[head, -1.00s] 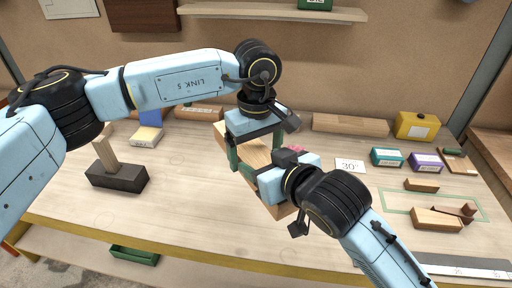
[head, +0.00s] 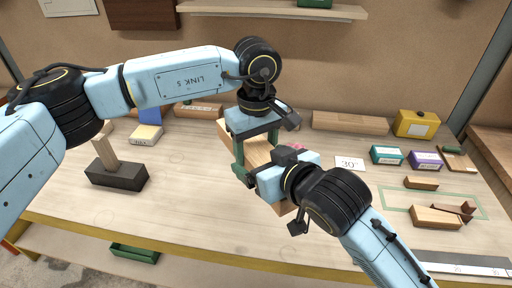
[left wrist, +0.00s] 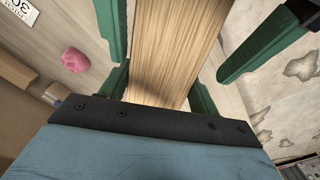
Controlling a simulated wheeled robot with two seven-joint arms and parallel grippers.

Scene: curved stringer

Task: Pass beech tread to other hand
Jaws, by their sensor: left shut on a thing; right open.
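The beech tread (head: 229,133) is a pale wooden board held above the bench, slanting between my two grippers. It also shows in the left wrist view (left wrist: 185,50), running up the middle between green fingers. My left gripper (head: 256,155) points down from above and is shut on the tread. My right gripper (head: 257,178) comes from the lower right and is open around the tread's near part. In the left wrist view its fingers stand apart on either side of the board, with a gap at the right. The grippers hide part of the tread.
A dark block with an upright wooden post (head: 117,177) stands at left. Teal (head: 386,156) and purple (head: 425,161) boxes, a yellow case (head: 416,125) and wooden pieces (head: 436,218) lie at right. A "30°" card (head: 349,164) lies behind my right gripper.

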